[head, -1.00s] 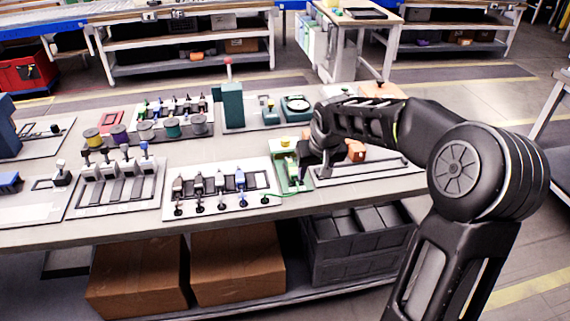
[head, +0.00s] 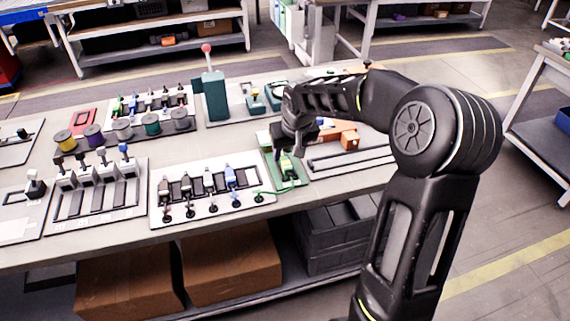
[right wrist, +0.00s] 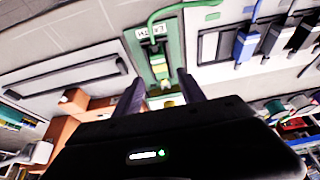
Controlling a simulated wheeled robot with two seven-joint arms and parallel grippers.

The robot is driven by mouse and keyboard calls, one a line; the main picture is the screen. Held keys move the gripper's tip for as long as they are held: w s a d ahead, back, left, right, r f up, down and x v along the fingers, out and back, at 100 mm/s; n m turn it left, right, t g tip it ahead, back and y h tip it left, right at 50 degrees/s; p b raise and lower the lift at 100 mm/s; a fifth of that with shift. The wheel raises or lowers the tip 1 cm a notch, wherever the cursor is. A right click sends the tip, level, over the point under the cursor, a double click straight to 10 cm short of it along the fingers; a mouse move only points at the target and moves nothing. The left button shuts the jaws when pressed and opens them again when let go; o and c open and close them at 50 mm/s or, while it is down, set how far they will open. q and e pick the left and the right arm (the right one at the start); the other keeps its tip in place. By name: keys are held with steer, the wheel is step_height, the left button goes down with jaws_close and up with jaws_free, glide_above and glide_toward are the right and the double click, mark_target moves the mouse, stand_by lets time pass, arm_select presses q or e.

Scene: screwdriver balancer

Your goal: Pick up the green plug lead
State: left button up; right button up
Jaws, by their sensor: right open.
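The green plug lead has a yellow-green plug (head: 287,167) on a green board (head: 299,179) near the table's front edge. Its thin green cable (head: 268,191) runs left toward the white panel. In the right wrist view, the plug (right wrist: 158,68) lies on the green board (right wrist: 136,38), with the cable (right wrist: 176,9) curving away at the top. My right gripper (head: 289,151) is just above and behind the plug in the head view. In the right wrist view, its two fingers (right wrist: 161,88) are apart, with the plug beyond the gap between them. My left gripper is not in view.
Left of the board, a white panel (head: 204,209) carries several plugs with dark connectors. An orange block (head: 349,138) and a slotted grey plate (head: 350,160) lie to the right. A teal post (head: 210,97) with a red knob stands behind.

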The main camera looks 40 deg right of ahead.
mark_target(285, 161)
steer(key=shift+w+f, duration=0.1)
steer(key=shift+f, duration=0.05)
steer(key=p+x, duration=0.1)
steer(key=x, duration=0.4)
steer(key=shift+w+f, duration=0.1)
stand_by(0.7)
jaws_close()
stand_by(0.3)
